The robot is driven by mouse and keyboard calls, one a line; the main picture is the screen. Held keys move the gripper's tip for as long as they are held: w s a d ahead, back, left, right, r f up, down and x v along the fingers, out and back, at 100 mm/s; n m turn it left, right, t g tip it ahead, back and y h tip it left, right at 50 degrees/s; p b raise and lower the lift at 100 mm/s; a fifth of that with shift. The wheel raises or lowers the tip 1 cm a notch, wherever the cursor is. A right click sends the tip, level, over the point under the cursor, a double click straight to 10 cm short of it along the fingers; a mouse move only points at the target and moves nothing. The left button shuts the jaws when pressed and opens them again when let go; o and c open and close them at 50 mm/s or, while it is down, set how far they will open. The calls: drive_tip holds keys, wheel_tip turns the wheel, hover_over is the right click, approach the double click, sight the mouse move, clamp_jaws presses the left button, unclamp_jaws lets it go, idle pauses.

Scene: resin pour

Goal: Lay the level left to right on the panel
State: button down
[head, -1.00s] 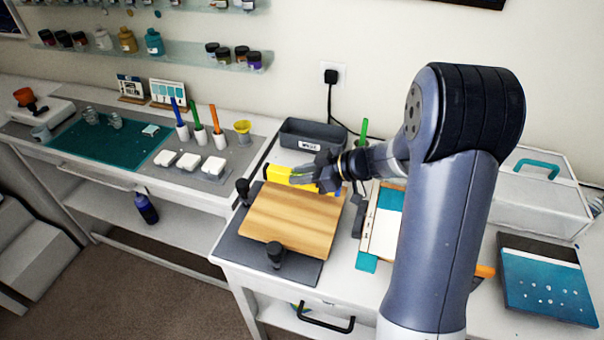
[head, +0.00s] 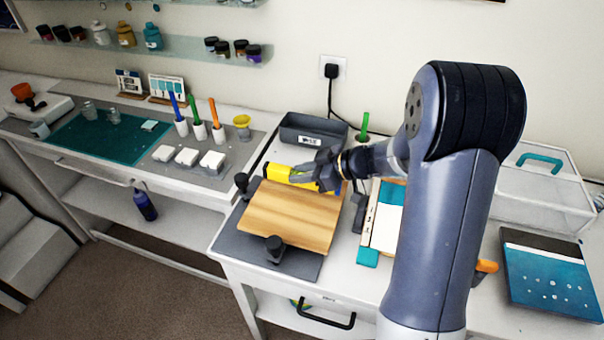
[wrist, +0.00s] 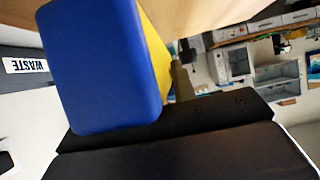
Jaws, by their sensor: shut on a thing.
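The level (head: 277,174) is a yellow bar, lying roughly left to right across the back edge of the wooden panel (head: 290,218). My gripper (head: 302,174) is shut on it and covers its middle and right part. I cannot tell whether the level touches the panel or hangs just above it. In the wrist view, the level's blue end (wrist: 100,68) and a strip of its yellow side (wrist: 153,45) fill the upper left. A dark finger of my gripper spans the bottom of that view.
The panel sits on a dark grey board with black knob clamps (head: 274,247) at its left and front. A grey waste bin (head: 312,131) stands close behind. A teal-and-white item (head: 385,215) lies to the right. The panel's front half is clear.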

drive_tip(key=shift+f+b, duration=0.25)
drive_tip(key=shift+b, duration=0.2)
drive_tip(key=c, duration=1.2)
unclamp_jaws()
drive_tip(key=shift+o, duration=0.2)
drive_tip(key=shift+r, duration=0.15)
drive_tip(key=r+p, duration=0.1)
drive_tip(key=p, duration=0.2)
drive_tip(key=shift+r, duration=0.2)
drive_tip(key=b+v, duration=0.4)
drive_tip(key=v, duration=0.6)
drive_tip(key=shift+s+d, duration=0.15)
drive_tip(key=shift+d, duration=0.25)
drive_tip(key=shift+s+d+r, duration=0.2)
drive_tip(key=shift+d+r, duration=0.1)
drive_tip(key=shift+d, duration=0.1)
drive_tip(key=shift+a, duration=0.1)
